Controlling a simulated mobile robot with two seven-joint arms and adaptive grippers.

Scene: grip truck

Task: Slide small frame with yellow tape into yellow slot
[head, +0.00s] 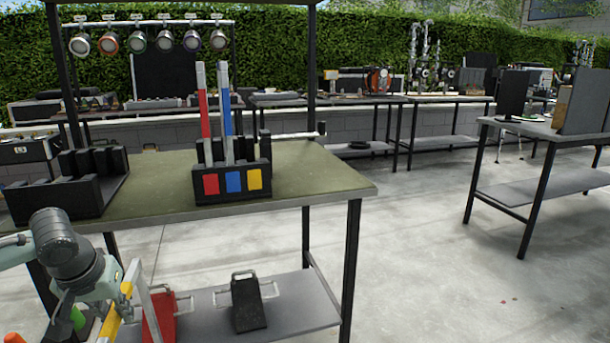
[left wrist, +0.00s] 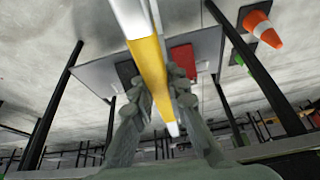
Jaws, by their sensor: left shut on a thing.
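The small frame with yellow tape (head: 126,294) is at the lower left of the head view, tilted, in front of the table and below its top. My left gripper (head: 116,282) is shut on it. In the left wrist view the frame's yellow-taped bar (left wrist: 148,62) passes between the fingers of my left gripper (left wrist: 154,84). The black slot rack stands on the table with red, blue and yellow labels. A red frame (head: 204,100) and a blue frame (head: 226,100) stand upright in it. The yellow slot (head: 255,179) at its right looks empty. My right gripper is not in view.
The green table top (head: 315,178) is clear right of the rack. A black holder (head: 65,190) stands at its left. The lower shelf (head: 300,305) carries red and black wedges. A table post rises behind the rack.

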